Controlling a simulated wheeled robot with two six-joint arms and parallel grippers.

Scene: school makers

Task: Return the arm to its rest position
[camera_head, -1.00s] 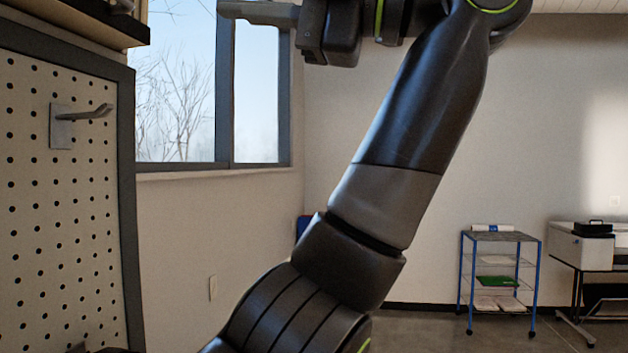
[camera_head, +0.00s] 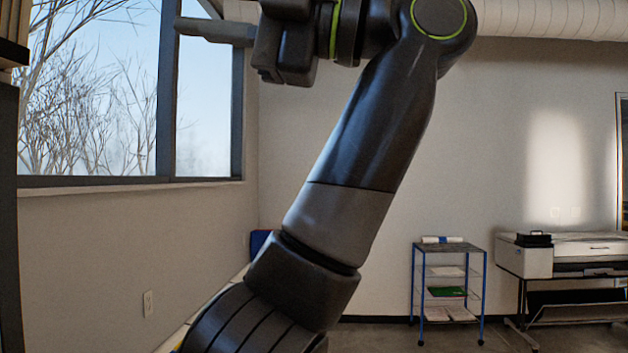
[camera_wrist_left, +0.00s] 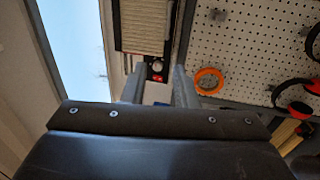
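My left arm rises from the bottom of the head view, bends at an elbow at the top, and folds back to the left. My left gripper (camera_head: 188,27) is held high in front of the window, seen side-on with its finger pointing left. In the left wrist view its two grey fingers (camera_wrist_left: 157,80) stand apart with nothing held between them. My right gripper is in neither view.
A white pegboard (camera_wrist_left: 245,42) with an orange ring (camera_wrist_left: 209,81) shows in the wrist view. In the head view a window (camera_head: 90,95) is at left, a blue-framed cart (camera_head: 448,246) and a large printer (camera_head: 575,255) at right. Open floor lies before them.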

